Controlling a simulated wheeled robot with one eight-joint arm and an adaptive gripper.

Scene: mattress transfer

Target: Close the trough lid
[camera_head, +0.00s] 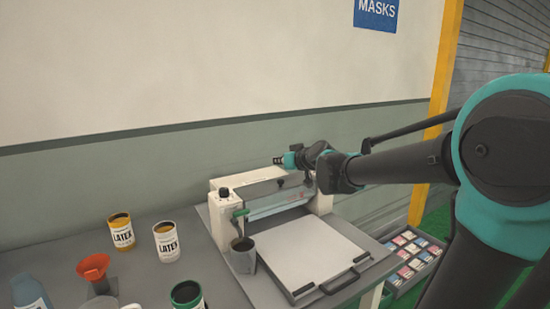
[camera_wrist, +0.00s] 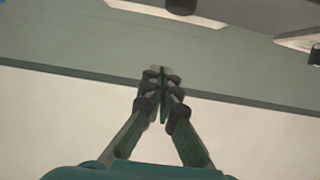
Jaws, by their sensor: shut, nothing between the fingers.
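The white machine (camera_head: 222,222) stands on the table against the wall. Its trough lies between the two white end housings, and a long grey panel (camera_head: 265,190) with a dark knob, which looks like the lid, runs along its top. A pale bluish strip (camera_head: 280,204) shows below the panel. I cannot tell the lid's exact angle. My gripper (camera_head: 278,160) is above the panel, pointing left along it and apart from it. In the wrist view my gripper (camera_wrist: 163,72) has its fingers together, empty, with the wall beyond.
A white flat tray with a black handle (camera_head: 345,281) extends in front of the machine. A dark cup (camera_head: 243,255) stands at its left front. Two latex cans (camera_head: 121,232) (camera_head: 166,241), a green-rimmed can (camera_head: 187,295) and an orange funnel (camera_head: 93,267) are left. A crate (camera_head: 413,262) is right.

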